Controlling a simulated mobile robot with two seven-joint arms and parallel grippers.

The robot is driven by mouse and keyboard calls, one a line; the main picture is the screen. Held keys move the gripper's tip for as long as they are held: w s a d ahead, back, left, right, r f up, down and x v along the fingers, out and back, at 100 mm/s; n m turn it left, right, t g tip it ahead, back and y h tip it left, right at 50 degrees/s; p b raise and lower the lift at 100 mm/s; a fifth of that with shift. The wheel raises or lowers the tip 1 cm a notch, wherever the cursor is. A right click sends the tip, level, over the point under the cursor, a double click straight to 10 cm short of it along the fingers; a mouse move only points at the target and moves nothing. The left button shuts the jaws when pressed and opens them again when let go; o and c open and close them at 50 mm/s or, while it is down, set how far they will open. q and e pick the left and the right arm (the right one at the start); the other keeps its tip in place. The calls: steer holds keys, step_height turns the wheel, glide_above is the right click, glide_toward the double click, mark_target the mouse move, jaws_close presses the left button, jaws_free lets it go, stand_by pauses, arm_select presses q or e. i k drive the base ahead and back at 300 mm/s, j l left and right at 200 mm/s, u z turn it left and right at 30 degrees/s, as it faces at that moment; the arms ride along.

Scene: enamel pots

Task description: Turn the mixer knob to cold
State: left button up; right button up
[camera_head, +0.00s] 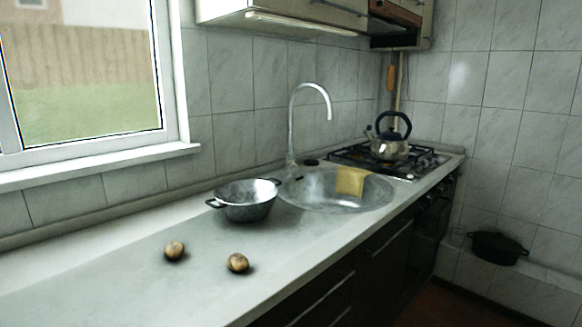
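A tall chrome mixer tap (292,125) with a curved spout stands at the back left edge of the round metal sink (335,206). Its spout arches to the right over the basin. The mixer knob cannot be made out clearly at this size, so its setting cannot be told. Neither of my grippers is in view.
A grey two-handled pot (246,204) stands left of the sink. Two potatoes (174,250) (237,263) lie on the counter (90,285). A yellow cloth (350,181) hangs at the sink. A kettle (390,147) sits on the stove. The counter's front left is clear.

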mark_target(293, 167)
steer(key=u, duration=0.95)
steer(key=i+l+u, duration=0.1)
steer(key=l+u, duration=0.35)
steer(key=l, duration=0.15)
steer(key=l+u, duration=0.5)
steer(key=k+l+u, duration=0.1)
steer(key=l+u, duration=0.35)
steer(key=l, duration=0.25)
